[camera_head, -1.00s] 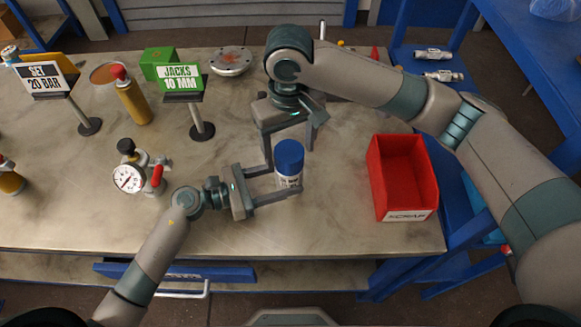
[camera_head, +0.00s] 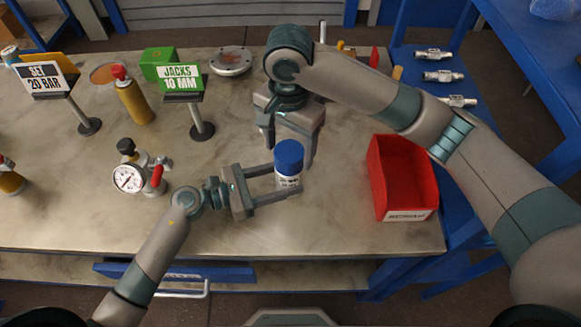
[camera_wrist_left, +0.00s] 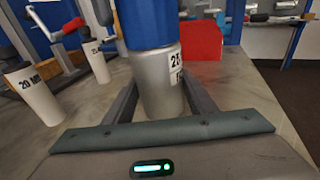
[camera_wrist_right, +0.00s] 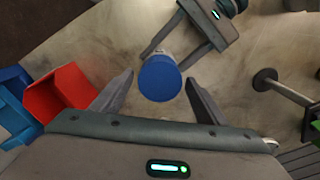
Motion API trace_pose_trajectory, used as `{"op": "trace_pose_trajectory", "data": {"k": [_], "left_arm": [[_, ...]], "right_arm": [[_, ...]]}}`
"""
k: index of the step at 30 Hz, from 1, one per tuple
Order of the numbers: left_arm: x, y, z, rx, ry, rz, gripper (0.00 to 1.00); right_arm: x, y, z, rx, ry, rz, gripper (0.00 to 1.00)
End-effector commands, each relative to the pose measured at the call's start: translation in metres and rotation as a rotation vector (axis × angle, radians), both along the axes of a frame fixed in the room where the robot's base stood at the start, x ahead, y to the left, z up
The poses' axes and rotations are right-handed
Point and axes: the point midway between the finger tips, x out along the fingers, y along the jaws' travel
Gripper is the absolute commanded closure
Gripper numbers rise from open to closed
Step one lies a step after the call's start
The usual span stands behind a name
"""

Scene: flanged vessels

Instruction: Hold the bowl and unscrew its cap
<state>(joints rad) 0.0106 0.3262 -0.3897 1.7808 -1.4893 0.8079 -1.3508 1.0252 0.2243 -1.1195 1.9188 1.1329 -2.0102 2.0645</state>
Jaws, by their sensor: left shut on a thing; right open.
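The bowl (camera_head: 289,183) is a small grey-white cylinder with dark print, upright over the table. Its blue cap (camera_head: 289,154) is on top; the cap also shows in the left wrist view (camera_wrist_left: 150,22). My left gripper (camera_head: 286,187) is shut on the bowl's body below the cap, one finger on each side. My right gripper (camera_head: 288,152) points down from behind and is open. In the right wrist view the cap (camera_wrist_right: 160,80) lies between its fingertips, with gaps on both sides. I cannot tell whether the bowl's base touches the table.
A red bin (camera_head: 404,180) stands to the right. A pressure gauge assembly (camera_head: 140,174) stands to the left. Behind are the "JACKS 10 MM" sign (camera_head: 181,80), a tan bottle (camera_head: 132,98) and a flanged disc (camera_head: 231,61). The table front (camera_head: 250,235) is clear.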

Motion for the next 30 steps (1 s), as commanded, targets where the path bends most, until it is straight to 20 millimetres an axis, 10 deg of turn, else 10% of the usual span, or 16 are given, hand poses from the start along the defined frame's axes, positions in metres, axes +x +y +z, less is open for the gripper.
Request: {"op": "trace_pose_trajectory", "data": {"k": [7, 13, 30], "left_arm": [[-0.0003, -0.0001, -0.0005, 0.001, 0.0, -0.001, 0.67], [-0.0003, -0.0001, -0.0005, 0.001, 0.001, -0.001, 0.67], [-0.0003, -0.0002, -0.0004, 0.001, 0.001, -0.001, 0.67]], "right_arm": [[0.0001, -0.0001, 0.0, 0.0, 0.0, -0.01, 0.33], [0.0001, -0.0001, 0.0, 0.0, 0.0, -0.009, 0.75], [0.0002, -0.0002, 0.0006, 0.0, -0.001, 0.393, 0.76]]}}
